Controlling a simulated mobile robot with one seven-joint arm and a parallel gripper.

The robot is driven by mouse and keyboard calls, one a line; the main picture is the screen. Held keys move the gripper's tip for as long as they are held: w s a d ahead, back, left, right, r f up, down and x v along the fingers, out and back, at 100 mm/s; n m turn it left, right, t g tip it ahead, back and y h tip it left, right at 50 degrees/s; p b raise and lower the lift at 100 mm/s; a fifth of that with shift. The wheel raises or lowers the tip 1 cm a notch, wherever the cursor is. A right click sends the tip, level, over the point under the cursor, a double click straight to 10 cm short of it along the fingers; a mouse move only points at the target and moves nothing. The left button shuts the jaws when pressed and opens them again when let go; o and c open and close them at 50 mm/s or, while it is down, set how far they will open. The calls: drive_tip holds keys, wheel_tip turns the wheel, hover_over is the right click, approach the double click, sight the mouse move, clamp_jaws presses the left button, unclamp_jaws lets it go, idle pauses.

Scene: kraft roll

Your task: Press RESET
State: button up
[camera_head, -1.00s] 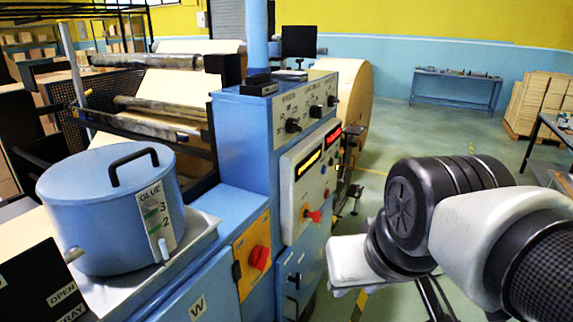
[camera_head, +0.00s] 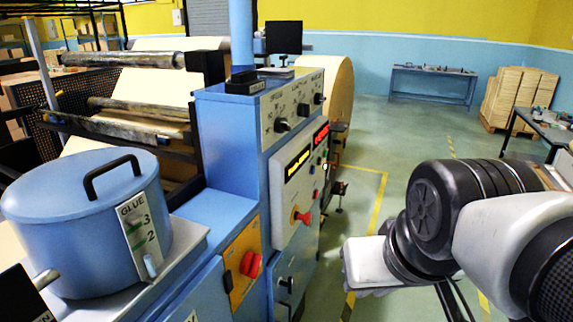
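The control panel (camera_head: 299,185) is on the front of the blue machine, left of my arm. A red lever switch (camera_head: 301,217) sits low on the panel, and a red rotary knob (camera_head: 250,264) is on a yellow plate nearer to me. No RESET label can be read from here. My arm is at the right, apart from the panel. I cannot make out its gripper fingers.
A blue glue pot (camera_head: 75,225) stands at the left on a tray. Rollers and a large kraft roll (camera_head: 340,85) are behind. A far bench (camera_head: 432,85), stacked cartons (camera_head: 517,97) and a side table (camera_head: 545,127) stand at the back right. Green floor between is clear.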

clamp_jaws()
drive_tip(key=shift+d, duration=0.1)
idle(1.5)
